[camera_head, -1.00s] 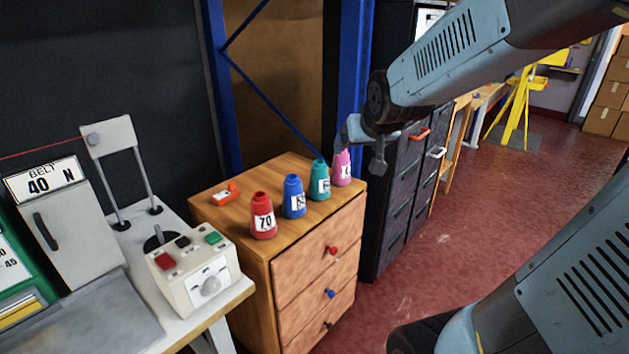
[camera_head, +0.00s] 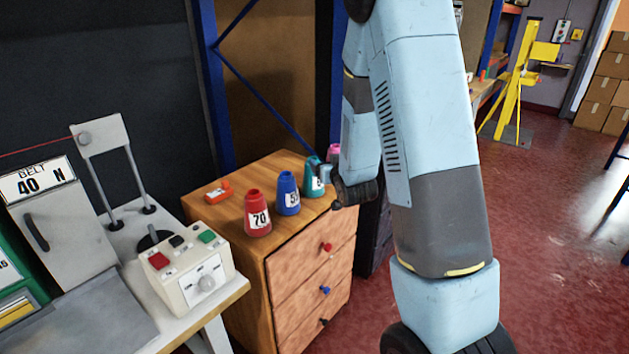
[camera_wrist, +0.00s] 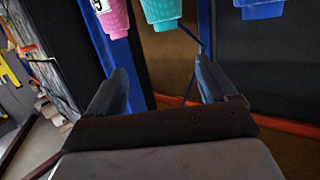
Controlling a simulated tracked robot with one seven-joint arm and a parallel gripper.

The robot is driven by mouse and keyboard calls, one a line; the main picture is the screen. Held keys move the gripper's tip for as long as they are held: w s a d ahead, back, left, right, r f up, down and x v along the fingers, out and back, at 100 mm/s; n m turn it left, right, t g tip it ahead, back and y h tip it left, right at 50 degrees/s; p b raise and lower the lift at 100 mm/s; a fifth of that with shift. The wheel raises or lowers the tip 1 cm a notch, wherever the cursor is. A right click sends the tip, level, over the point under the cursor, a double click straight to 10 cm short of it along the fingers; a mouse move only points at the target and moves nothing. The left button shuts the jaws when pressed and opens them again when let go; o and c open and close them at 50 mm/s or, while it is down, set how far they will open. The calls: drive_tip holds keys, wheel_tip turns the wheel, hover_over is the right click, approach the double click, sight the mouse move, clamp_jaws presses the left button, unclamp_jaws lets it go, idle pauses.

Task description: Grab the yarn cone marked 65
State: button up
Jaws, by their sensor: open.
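Several yarn cones stand in a row on a wooden drawer cabinet (camera_head: 232,215) in the head view. The red cone (camera_head: 257,214) is marked 70. The blue cone (camera_head: 288,194) has a label that seems to start with 5. The teal cone (camera_head: 313,178) and the pink cone (camera_head: 334,150) are partly hidden by my arm, and I cannot read their numbers for certain. My gripper (camera_wrist: 160,66) is open and empty. In the wrist view the pink cone (camera_wrist: 107,15), teal cone (camera_wrist: 161,12) and blue cone (camera_wrist: 262,9) are at the top edge, beyond the fingertips.
An orange object (camera_head: 218,191) lies on the cabinet's left part. A control box (camera_head: 188,265) with buttons stands on the table left of the cabinet. A blue rack post (camera_head: 207,80) rises behind. Red floor is open at the right.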

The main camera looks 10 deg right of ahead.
sight(313, 176)
wheel_tip(313, 176, down, 6)
drive_tip(key=n+t+y, duration=0.1)
drive_tip(key=t, duration=0.1)
drive_tip(key=w, duration=0.2)
drive_tip(key=w+a, duration=0.1)
drive_tip(key=w, duration=0.5)
drive_tip(key=shift+w+a, duration=0.1)
drive_tip(key=shift+a, duration=0.25)
drive_tip(key=w, duration=0.5)
drive_tip(key=shift+w+a+r, duration=0.1)
drive_tip(key=shift+w+r, duration=0.05)
drive_tip(key=shift+w, duration=0.05)
drive_tip(key=shift+c, duration=0.2)
clamp_jaws()
